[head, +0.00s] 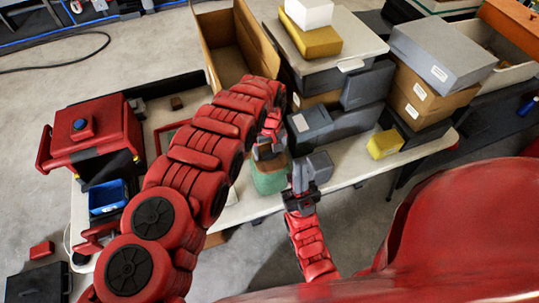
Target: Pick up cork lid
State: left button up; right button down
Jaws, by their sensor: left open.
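A green container (269,181) stands on the table near its front edge. A brownish top, which looks like the cork lid (268,165), shows just above it, but it is small and partly hidden. My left gripper (266,151) is open, pointing down at this brownish top from above. I cannot tell whether its fingers touch it. My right gripper (301,183) is to the right of the green container, pointing up beside a grey block. I cannot tell whether it is open or shut.
Grey bins (335,125) and stacked boxes (430,72) crowd the right side. An open cardboard box (228,50) stands behind my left arm. A red machine (97,135) and a blue tray (108,196) are at left. A yellow block (385,144) lies at right.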

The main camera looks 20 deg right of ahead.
pick_arm(q)
jog(key=c, duration=1.5)
jog(key=shift+o, duration=0.2)
jog(key=shift+w+r, duration=0.1)
